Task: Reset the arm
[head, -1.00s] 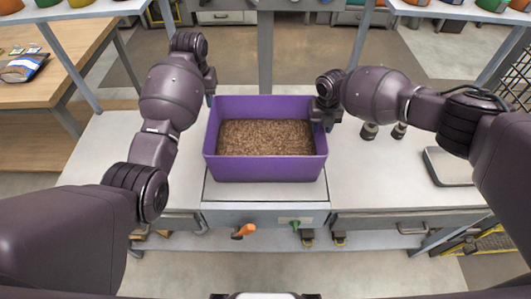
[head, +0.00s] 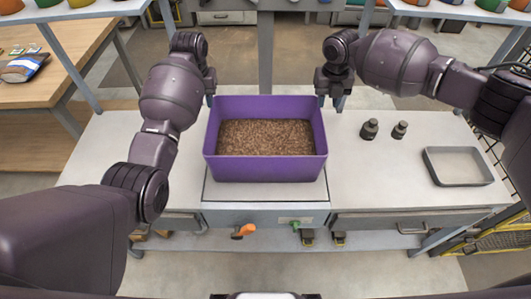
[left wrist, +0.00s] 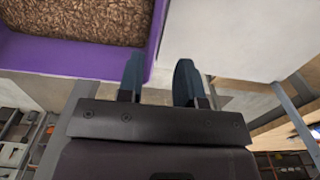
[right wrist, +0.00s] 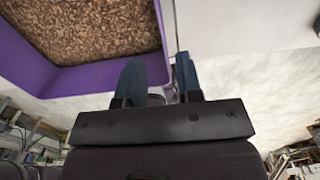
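The purple bin (head: 265,170), filled with brown pellets (head: 266,137), sits upright on the middle of the bench. My left gripper (head: 211,97) is beside the bin's left wall near its far corner. In the left wrist view its two fingers (left wrist: 160,82) are apart, with the bin at upper left (left wrist: 75,55). My right gripper (head: 330,100) is by the bin's far right corner. In the right wrist view its fingers (right wrist: 160,80) are apart, with the bin at upper left (right wrist: 85,78). Neither gripper visibly holds anything; exact clearance from the walls is unclear.
Two small dark weights (head: 369,129) (head: 400,129) and a shallow grey tray (head: 458,180) stand on the bench's right side. The bench left of the bin is clear. An orange handle (head: 243,231) and a green handle (head: 296,226) show below the bench front. Shelf legs rise behind.

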